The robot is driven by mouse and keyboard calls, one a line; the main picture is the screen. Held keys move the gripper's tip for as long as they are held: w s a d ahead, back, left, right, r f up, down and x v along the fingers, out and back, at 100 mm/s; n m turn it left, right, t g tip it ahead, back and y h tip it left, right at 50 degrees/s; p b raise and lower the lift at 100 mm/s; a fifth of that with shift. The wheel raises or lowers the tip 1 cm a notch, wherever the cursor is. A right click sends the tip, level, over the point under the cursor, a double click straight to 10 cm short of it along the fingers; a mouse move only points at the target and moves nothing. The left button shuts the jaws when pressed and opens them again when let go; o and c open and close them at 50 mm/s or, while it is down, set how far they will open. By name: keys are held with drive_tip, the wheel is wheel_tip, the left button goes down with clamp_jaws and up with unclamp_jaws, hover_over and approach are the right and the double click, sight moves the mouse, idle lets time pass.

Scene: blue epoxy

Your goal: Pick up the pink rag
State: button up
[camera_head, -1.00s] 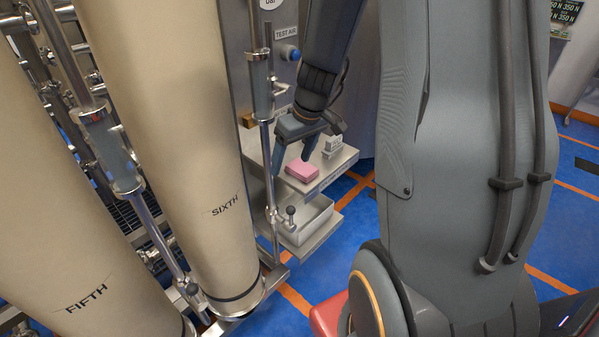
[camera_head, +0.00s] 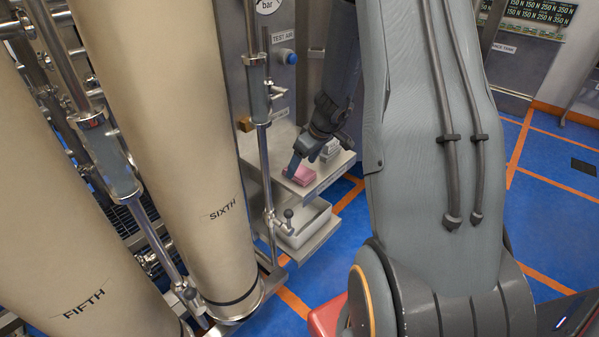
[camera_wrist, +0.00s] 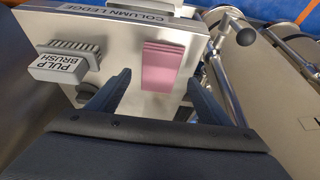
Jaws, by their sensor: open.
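The pink rag (camera_head: 302,174) lies folded and flat on a steel ledge (camera_head: 337,167). In the wrist view the rag (camera_wrist: 163,66) is ahead of my gripper (camera_wrist: 158,78), between the lines of its two fingers. My gripper (camera_head: 298,162) is open and empty, over the ledge at the rag. In the head view one finger hides part of the rag. Whether a finger touches it I cannot tell.
A grey brush labelled PULP BRUSH (camera_wrist: 68,62) lies on the ledge beside the rag. A tray (camera_head: 308,222) sits below the ledge. A vertical pipe with valves (camera_head: 264,140) and the beige column SIXTH (camera_head: 180,150) stand to the left.

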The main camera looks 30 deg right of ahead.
sight(301, 171)
drive_tip(key=shift+x, duration=1.25)
drive_tip(key=shift+f+b, duration=0.15)
drive_tip(key=shift+b, duration=0.2)
drive_tip(key=c, duration=1.1)
drive_tip(key=shift+p, duration=0.45)
drive_tip(key=shift+r, duration=0.5)
wheel_tip(301, 171, up, 9)
drive_tip(key=shift+r, duration=0.15)
